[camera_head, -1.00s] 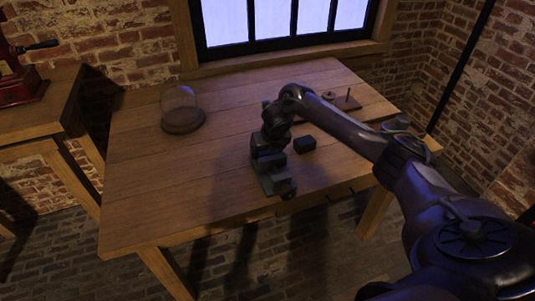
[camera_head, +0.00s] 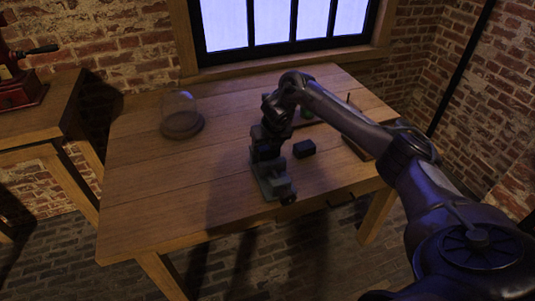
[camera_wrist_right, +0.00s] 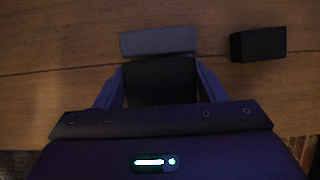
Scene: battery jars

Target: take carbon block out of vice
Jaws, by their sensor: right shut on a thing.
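The vice (camera_head: 274,184) is a grey-green tool near the front edge of the wooden table. My right gripper (camera_head: 267,150) is over its far part, pointing down. In the right wrist view, my right gripper (camera_wrist_right: 160,75) is shut on the dark carbon block (camera_wrist_right: 160,82), with one finger on each side of it. A grey bar, likely a vice jaw (camera_wrist_right: 158,41), lies just beyond the block; I cannot tell whether they touch. In the head view the held block is hard to separate from the dark gripper. My left gripper is not in view.
A loose black block (camera_head: 304,149) lies on the table (camera_head: 190,215) right of the vice. It also shows in the right wrist view (camera_wrist_right: 258,44). A glass dome on a round base (camera_head: 182,124) stands at the back left.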

